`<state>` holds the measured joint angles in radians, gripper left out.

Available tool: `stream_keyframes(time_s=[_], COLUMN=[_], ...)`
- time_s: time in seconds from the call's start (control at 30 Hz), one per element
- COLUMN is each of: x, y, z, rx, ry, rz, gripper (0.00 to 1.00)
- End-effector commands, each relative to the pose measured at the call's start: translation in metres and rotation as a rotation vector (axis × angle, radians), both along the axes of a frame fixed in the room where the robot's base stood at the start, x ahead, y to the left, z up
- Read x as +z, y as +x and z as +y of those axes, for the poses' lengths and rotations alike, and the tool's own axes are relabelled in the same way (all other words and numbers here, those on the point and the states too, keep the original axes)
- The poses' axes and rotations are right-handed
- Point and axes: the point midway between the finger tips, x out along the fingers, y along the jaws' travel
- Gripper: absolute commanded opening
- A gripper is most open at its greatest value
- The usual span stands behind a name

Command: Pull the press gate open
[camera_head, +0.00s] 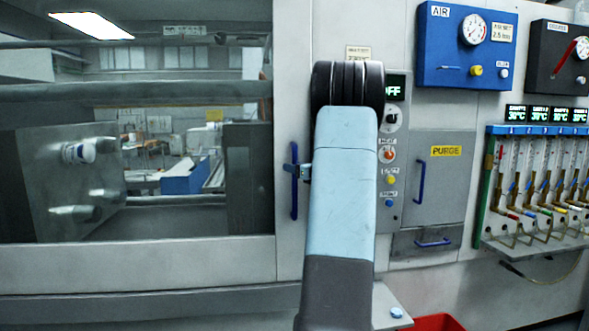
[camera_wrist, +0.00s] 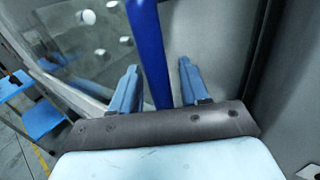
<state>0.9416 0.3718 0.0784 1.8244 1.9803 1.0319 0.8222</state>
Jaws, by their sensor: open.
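The press gate (camera_head: 140,272) is a wide grey sliding frame with a big window at the left in the head view. Its upright blue handle (camera_head: 294,200) stands on the frame's right side. The handle also shows in the wrist view (camera_wrist: 149,50), running between my two fingers. My gripper (camera_head: 304,172) is at the handle in the head view, partly hidden by my arm. In the wrist view my gripper (camera_wrist: 158,80) is open, one finger on each side of the handle. I see a gap on the right; whether the left finger touches is unclear.
Right of my arm is a control panel (camera_head: 390,170) with knobs, then a purge door (camera_head: 436,180) with a blue handle. A blue air box (camera_head: 465,45) and a tube rack (camera_head: 540,185) are farther right. A red bin (camera_head: 438,322) is below.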

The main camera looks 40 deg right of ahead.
Motion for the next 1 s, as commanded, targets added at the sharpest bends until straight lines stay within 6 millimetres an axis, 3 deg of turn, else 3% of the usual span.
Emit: stream_keyframes(time_s=[0.1, 0.57, 1.0], x=[0.0001, 0.0002, 0.0003], y=[0.0, 0.0, -0.0001], z=[0.0003, 0.0007, 0.0005], rx=[0.0, 0.001, -0.002], ry=[0.0, 0.0, 0.0], rz=[0.0, 0.0, 0.0], gripper=[0.43, 0.0, 0.0])
